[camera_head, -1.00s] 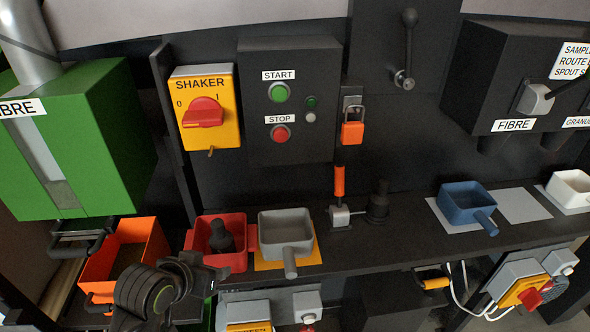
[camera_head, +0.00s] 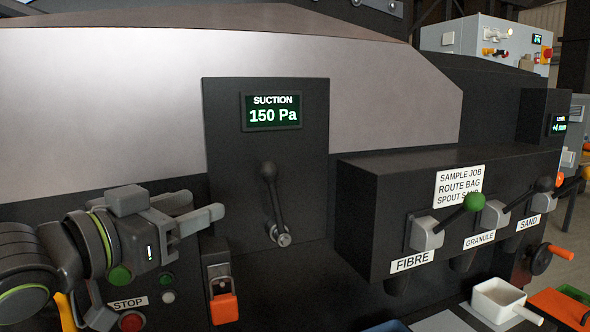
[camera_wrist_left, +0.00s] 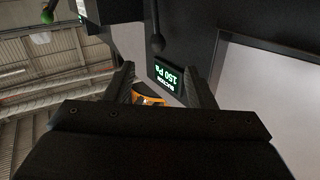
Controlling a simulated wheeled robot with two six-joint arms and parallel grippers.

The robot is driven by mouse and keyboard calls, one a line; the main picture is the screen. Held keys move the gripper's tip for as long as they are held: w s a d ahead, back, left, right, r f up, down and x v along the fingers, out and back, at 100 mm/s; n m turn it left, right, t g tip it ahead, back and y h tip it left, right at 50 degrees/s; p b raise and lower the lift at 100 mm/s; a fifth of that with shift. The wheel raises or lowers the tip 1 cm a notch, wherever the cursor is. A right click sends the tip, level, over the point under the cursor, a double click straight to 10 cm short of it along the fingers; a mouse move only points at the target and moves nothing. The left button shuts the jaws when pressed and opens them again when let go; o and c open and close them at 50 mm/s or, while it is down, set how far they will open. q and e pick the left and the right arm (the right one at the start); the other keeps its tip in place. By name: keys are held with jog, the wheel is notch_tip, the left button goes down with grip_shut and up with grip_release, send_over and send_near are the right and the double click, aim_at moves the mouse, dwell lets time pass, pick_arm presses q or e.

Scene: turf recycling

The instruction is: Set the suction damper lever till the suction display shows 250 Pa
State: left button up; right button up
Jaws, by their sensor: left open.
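The suction display (camera_head: 273,111) reads 150 Pa on a dark panel. Below it is the suction damper lever (camera_head: 274,205), a dark rod with a round knob at its top, tilted slightly left of upright from a metal pivot. My left gripper (camera_head: 214,216) is open and empty, to the left of the lever and apart from it. In the left wrist view the display (camera_wrist_left: 167,77) shows rotated beyond the fingers, with the lever knob (camera_wrist_left: 157,44) near it. My right gripper is not in view.
A dark box with FIBRE (camera_head: 412,261), GRANULE and SAND levers juts out on the right. A white scoop (camera_head: 499,298) sits lower right. Space in front of the lever is clear.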

pick_arm(q)
jog(key=p, duration=0.2)
send_near(263, 174)
jog(key=x, duration=0.4)
jog(key=p+x, duration=0.2)
jog(key=x, duration=0.5)
jog(key=shift+w+d, duration=0.15)
jog(key=shift+w, duration=0.1)
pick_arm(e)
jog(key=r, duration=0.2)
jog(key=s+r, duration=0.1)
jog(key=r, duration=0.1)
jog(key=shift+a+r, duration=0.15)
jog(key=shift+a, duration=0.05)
pick_arm(q)
jog(key=shift+c, duration=0.4)
grip_shut()
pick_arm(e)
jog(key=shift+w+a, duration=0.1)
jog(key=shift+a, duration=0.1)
